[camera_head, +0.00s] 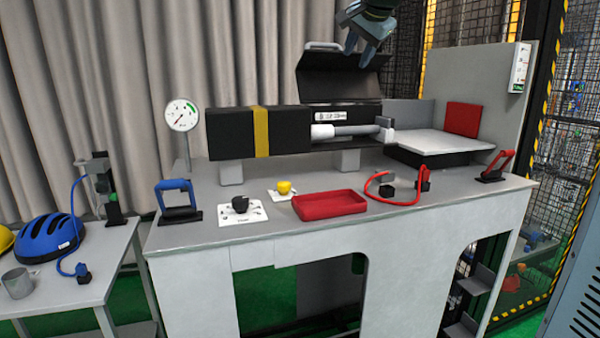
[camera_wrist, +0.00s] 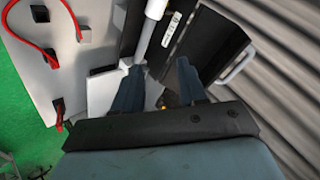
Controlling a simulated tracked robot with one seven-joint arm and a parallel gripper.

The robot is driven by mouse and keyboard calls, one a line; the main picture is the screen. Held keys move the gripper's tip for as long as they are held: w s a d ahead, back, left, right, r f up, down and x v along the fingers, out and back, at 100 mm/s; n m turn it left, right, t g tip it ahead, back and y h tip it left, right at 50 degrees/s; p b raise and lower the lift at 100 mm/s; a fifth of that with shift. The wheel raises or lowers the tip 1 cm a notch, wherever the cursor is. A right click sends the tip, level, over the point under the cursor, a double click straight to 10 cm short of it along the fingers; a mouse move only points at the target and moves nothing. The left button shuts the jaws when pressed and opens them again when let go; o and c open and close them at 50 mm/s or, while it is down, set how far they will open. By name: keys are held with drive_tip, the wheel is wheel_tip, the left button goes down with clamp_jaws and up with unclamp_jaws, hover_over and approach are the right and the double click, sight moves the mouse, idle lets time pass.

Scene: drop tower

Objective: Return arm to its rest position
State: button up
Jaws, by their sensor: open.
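My gripper (camera_head: 363,45) hangs at the top of the head view, in front of and above the raised black lid (camera_head: 335,78) of the long black housing (camera_head: 230,132). Its two fingers point down, are apart and hold nothing. In the wrist view my gripper (camera_wrist: 158,88) shows its two blue-grey fingers spread, with part of the housing and the white cylinder (camera_wrist: 152,28) beyond them. The rest of my arm is out of the head view, past its top edge.
A grey panel (camera_head: 500,95) stands at right.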

drive_tip(key=s+d+f+n+g, duration=0.1)
drive_tip(key=s+d+f+n, duration=0.1)
drive_tip(key=s+f, duration=0.8)
drive_tip(key=s+d+f+n+g+h, duration=0.1)
drive_tip(key=s+d+f+n, duration=0.2)
drive_tip(key=s+f, duration=0.7)
drive_tip(key=s+d+f+n+g, duration=0.1)
drive_tip(key=s+d+f+n, duration=0.2)
drive_tip(key=s+f, duration=0.7)
drive_tip(key=s+d, duration=0.1)
drive_tip(key=s, duration=0.1)
drive_tip(key=shift+s+d+g+h, duration=0.3)
drive_tip(key=shift+s+d+g, duration=0.05)
drive_tip(key=shift+s+g, duration=0.05)
